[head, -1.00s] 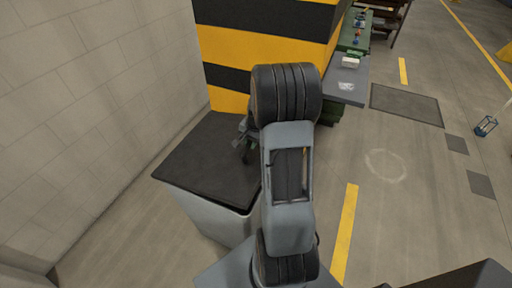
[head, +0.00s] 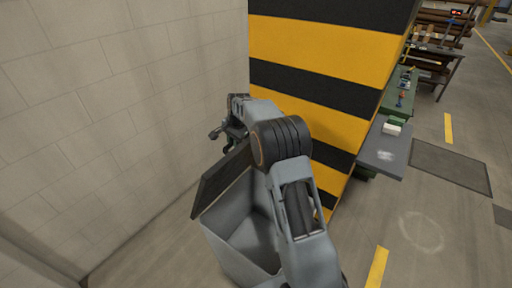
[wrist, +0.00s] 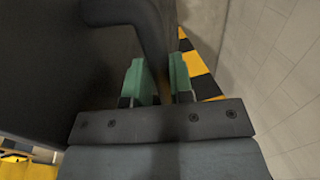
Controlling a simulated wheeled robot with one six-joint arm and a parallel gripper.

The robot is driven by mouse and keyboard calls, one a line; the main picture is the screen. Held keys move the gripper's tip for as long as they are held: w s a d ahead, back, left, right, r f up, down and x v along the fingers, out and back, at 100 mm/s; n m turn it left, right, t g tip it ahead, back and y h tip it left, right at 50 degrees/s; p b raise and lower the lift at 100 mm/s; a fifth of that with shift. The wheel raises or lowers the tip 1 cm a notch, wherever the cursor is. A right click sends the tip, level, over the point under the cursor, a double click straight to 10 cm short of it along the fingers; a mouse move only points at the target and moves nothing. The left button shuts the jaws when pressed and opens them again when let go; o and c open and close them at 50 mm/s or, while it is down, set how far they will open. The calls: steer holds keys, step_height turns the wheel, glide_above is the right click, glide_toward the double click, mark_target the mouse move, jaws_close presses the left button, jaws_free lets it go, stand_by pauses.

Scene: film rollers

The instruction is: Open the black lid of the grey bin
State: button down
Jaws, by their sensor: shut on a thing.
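The grey bin (head: 232,258) stands by the wall at the lower middle of the head view, and its hollow inside shows. Its black lid (head: 220,184) is raised and tilted steeply above the opening. My gripper (head: 229,141) is at the lid's upper edge, partly hidden by my own arm. In the wrist view, the green fingertips of my gripper (wrist: 159,80) are on either side of the lid's dark edge, shut on it. The dark lid (wrist: 50,60) fills the left of that view.
A black-and-yellow striped pillar (head: 320,85) stands right behind the bin. A pale block wall (head: 110,120) runs along the left. A grey bench (head: 384,152) is beyond the pillar. The floor at the right (head: 420,225) is clear.

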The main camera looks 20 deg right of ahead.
steer(key=w+a, duration=0.4)
steer(key=w, duration=0.1)
steer(key=shift+w+r+p, duration=0.15)
steer(key=shift+w+p, duration=0.15)
steer(key=shift+p, duration=0.1)
steer(key=shift+a, duration=0.15)
steer(key=c, duration=1.2)
jaws_free()
steer(key=shift+o, duration=0.9)
steer(key=shift+w+a+f, duration=0.15)
steer(key=shift+w+f, duration=0.1)
steer(key=shift+w, duration=0.1)
steer(key=v, duration=1.4)
steer(key=shift+d+r, duration=0.2)
steer(key=shift+d, duration=0.2)
